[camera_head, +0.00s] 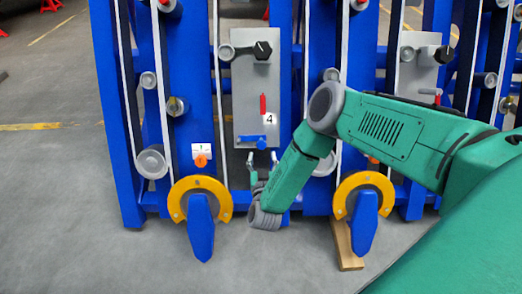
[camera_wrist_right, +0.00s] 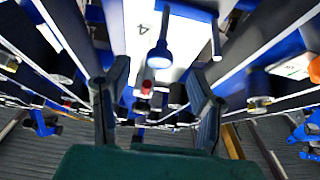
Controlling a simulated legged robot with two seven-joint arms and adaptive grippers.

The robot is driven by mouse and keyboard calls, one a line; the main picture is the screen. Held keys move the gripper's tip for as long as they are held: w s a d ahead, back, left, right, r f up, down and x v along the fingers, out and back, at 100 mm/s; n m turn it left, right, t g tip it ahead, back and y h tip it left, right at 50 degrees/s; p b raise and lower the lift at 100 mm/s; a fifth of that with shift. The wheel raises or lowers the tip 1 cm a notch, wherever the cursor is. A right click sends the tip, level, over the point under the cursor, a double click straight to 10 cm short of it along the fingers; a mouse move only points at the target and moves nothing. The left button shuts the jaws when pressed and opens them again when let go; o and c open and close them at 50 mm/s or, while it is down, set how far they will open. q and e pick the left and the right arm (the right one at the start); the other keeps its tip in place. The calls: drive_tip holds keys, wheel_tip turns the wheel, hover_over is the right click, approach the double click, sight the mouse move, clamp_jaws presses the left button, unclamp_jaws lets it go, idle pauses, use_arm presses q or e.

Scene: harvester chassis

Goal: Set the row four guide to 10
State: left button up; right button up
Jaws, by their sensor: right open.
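The row four guide is a grey plate (camera_head: 245,105) on the blue chassis, with a "4" label (camera_head: 268,119). A red pointer (camera_head: 263,103) stands upright above the label. A blue handle (camera_head: 252,139) sits at the plate's lower edge, and a black knob (camera_head: 262,50) at its top. My right gripper (camera_head: 262,159) is open just below the blue handle, apart from it in this view. In the right wrist view, the blue handle (camera_wrist_right: 160,55) shows between and beyond the open fingers, with a red part (camera_wrist_right: 148,84) farther off. I cannot read any setting. My left gripper is out of view.
Blue chassis beams (camera_head: 113,110) and grey rollers (camera_head: 151,161) flank the plate. Yellow half-rings with blue tongues stand low at left (camera_head: 201,228) and right (camera_head: 363,228). An orange knob (camera_head: 201,160) sits under a "1" label.

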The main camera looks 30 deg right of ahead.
sight(261, 148)
drive_tip(key=b+x, duration=0.1)
drive_tip(key=x, duration=0.4)
drive_tip(key=shift+w+a+r, duration=0.1)
drive_tip(key=shift+a, duration=0.1)
drive_tip(key=shift+w+d+b, duration=0.25)
drive_tip(key=shift+d+b, duration=0.05)
drive_tip(key=shift+d, duration=0.25)
drive_tip(key=shift+a, duration=0.25)
drive_tip(key=c, duration=0.3)
drive_tip(key=shift+a, duration=0.2)
clamp_jaws()
drive_tip(key=shift+d+r+p, duration=0.1)
drive_tip(key=shift+d+p, duration=0.05)
drive_tip(key=shift+p, duration=0.2)
drive_tip(key=shift+o, duration=1.5)
unclamp_jaws()
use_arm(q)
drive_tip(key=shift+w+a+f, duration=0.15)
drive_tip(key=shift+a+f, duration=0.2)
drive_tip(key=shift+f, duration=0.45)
